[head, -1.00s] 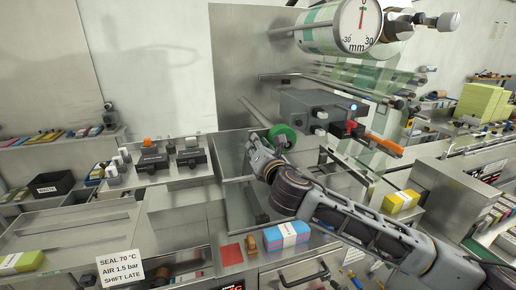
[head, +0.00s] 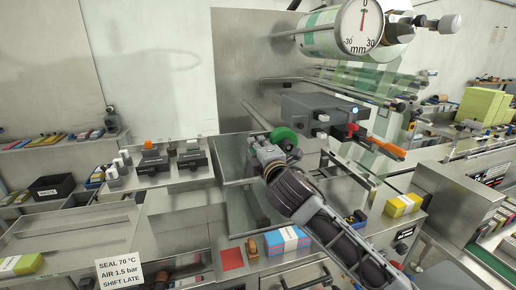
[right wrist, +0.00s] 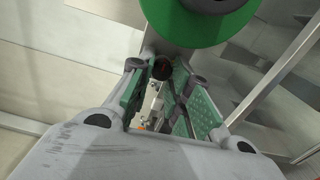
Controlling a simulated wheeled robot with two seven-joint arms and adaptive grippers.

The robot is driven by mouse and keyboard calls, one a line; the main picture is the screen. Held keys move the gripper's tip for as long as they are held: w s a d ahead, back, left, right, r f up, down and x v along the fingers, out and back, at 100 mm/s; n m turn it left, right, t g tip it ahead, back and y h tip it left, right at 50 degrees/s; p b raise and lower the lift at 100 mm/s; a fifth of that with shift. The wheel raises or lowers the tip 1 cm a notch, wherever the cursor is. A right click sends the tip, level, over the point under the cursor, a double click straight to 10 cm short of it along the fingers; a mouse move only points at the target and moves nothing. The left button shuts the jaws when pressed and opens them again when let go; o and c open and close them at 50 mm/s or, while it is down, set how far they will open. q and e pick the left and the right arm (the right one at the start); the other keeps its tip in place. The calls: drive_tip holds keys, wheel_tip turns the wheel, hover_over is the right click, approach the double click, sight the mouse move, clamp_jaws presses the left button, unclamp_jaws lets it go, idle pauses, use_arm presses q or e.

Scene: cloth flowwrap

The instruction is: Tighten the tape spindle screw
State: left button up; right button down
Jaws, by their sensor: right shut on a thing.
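The green tape roll (head: 284,138) sits on its spindle below the grey control box, in front of the steel panel. In the right wrist view the green roll (right wrist: 198,28) is at the top, just beyond my fingers. My right gripper (head: 263,148) is at the left side of the roll. In its wrist view, the fingers of my right gripper (right wrist: 160,78) are closed around a small dark round screw head (right wrist: 162,68) close under the roll. The fingers partly hide the screw.
The grey control box (head: 322,110) with knobs and an orange-handled part (head: 385,147) is close above and right of my arm. A large dial (head: 360,27) is overhead. Steel trays (head: 185,222) lie left, and a blue-pink cloth pack (head: 287,240) lies below.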

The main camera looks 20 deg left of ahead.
drive_tip(key=m+p, duration=0.1)
drive_tip(key=m, duration=0.9)
drive_tip(key=shift+d+r+m, duration=0.1)
drive_tip(key=shift+m, duration=0.3)
drive_tip(key=shift+w, duration=0.1)
drive_tip(key=c, duration=1.7)
unclamp_jaws()
drive_tip(key=shift+o, duration=0.2)
drive_tip(key=v, duration=1.2)
